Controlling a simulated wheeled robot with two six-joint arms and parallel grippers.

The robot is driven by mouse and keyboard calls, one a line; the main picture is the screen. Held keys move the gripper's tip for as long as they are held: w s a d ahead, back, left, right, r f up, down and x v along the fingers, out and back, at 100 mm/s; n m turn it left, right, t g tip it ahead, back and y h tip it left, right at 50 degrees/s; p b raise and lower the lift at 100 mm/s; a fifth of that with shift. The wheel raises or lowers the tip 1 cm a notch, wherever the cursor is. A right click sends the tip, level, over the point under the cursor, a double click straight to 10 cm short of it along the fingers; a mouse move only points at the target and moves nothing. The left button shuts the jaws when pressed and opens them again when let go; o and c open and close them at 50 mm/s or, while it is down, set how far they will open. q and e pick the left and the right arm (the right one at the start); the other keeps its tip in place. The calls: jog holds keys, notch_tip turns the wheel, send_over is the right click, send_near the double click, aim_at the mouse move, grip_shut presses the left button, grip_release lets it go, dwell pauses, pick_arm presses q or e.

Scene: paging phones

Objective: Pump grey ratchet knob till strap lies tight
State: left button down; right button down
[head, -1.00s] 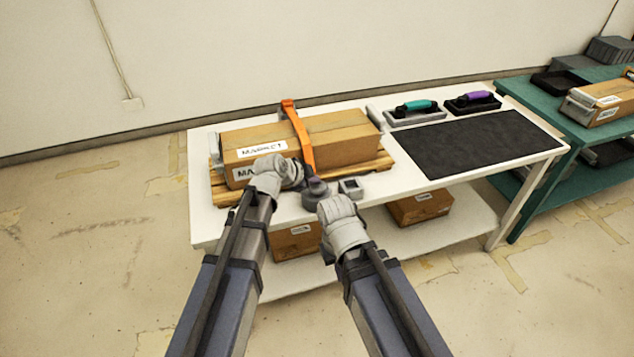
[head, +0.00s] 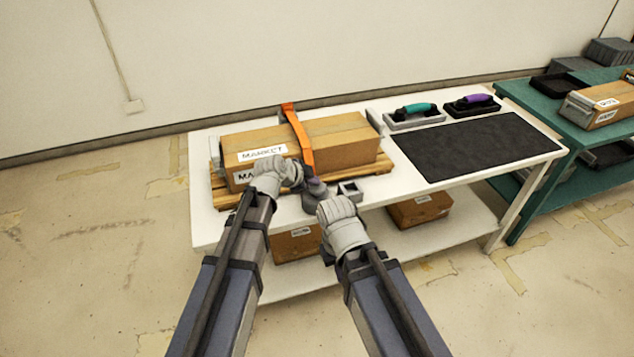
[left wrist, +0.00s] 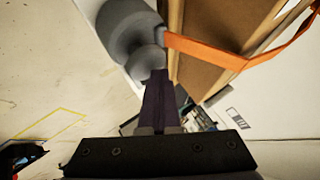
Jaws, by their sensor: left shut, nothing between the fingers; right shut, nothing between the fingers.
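The grey ratchet knob (head: 317,188) stands at the front edge of the white table, beside the cardboard box (head: 345,143). The orange strap (head: 298,132) runs from it up and over the box, its far end rising above the back edge. In the left wrist view the rounded grey knob (left wrist: 122,30) and strap (left wrist: 205,54) show large. My left gripper (left wrist: 159,76) is shut and empty, its fingertips close to the small ball of the knob; I cannot tell if they touch. My right gripper (head: 328,205) is shut, in front of the knob; its fingertips are mostly hidden.
The box, labelled MARKET, sits on a wooden pallet (head: 385,163). A black mat (head: 480,145) and two trays with a teal handle (head: 418,108) and a purple handle (head: 476,98) lie further right. Boxes sit on the lower shelf.

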aim_at(314, 187)
pick_arm(q)
jog(key=shift+r+p, duration=0.55)
jog(key=shift+r, duration=0.2)
notch_tip(314, 187, up, 5)
jog(key=p, duration=0.5)
jog(key=shift+r, duration=0.1)
dwell(2.4)
